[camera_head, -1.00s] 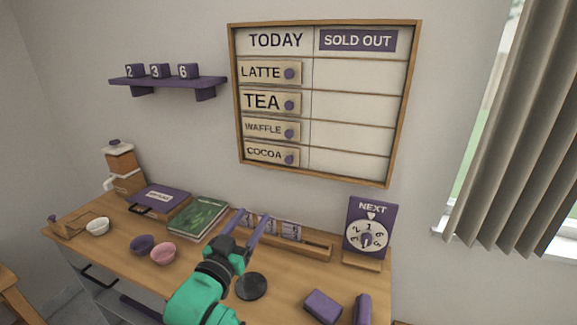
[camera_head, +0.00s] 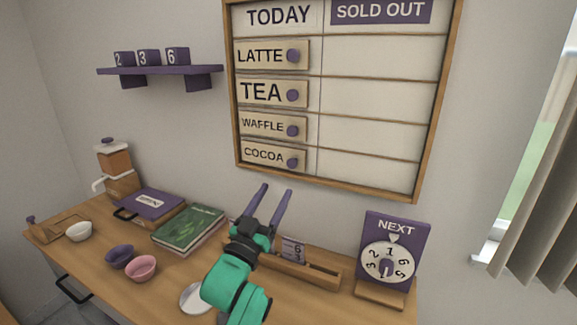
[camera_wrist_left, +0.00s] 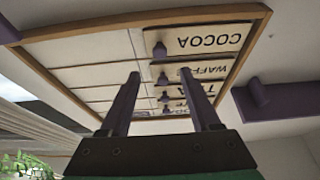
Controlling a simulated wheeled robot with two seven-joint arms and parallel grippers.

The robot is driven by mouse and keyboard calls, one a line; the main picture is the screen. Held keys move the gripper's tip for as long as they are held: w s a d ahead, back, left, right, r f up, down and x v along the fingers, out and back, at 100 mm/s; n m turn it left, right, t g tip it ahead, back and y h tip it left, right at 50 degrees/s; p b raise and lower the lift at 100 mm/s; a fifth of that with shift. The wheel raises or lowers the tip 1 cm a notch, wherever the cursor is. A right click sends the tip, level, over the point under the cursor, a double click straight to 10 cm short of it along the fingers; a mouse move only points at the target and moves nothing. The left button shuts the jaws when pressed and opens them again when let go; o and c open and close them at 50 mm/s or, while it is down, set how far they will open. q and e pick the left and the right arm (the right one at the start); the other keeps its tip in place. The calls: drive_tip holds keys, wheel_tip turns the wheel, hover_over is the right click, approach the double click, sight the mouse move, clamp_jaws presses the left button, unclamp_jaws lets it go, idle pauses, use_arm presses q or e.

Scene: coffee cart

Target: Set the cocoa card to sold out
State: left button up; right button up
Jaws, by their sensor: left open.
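The cocoa card (camera_head: 270,156) is a pale wooden plate with a purple knob at its right end. It sits in the bottom row of the menu board's TODAY column, under the waffle card (camera_head: 270,127). The bottom cell under SOLD OUT (camera_head: 366,174) is empty. My left gripper (camera_head: 275,190) is open and empty, fingers pointing up, below the board and the cocoa card. In the left wrist view the cocoa card (camera_wrist_left: 205,40) shows upside down beyond the open fingers (camera_wrist_left: 158,95). My right gripper is not in view.
The board's wooden frame (camera_head: 330,186) juts from the wall. Below stand a card rack (camera_head: 315,270), a NEXT dial sign (camera_head: 390,252), a green book (camera_head: 188,228) and small bowls (camera_head: 141,267). A purple shelf (camera_head: 160,72) with number blocks is left of the board.

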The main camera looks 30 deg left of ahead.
sight(291, 165)
use_arm(q)
drive_tip(key=p+x, duration=0.2)
drive_tip(key=x, duration=0.7)
drive_tip(key=shift+f, duration=0.1)
clamp_jaws()
idle(0.9)
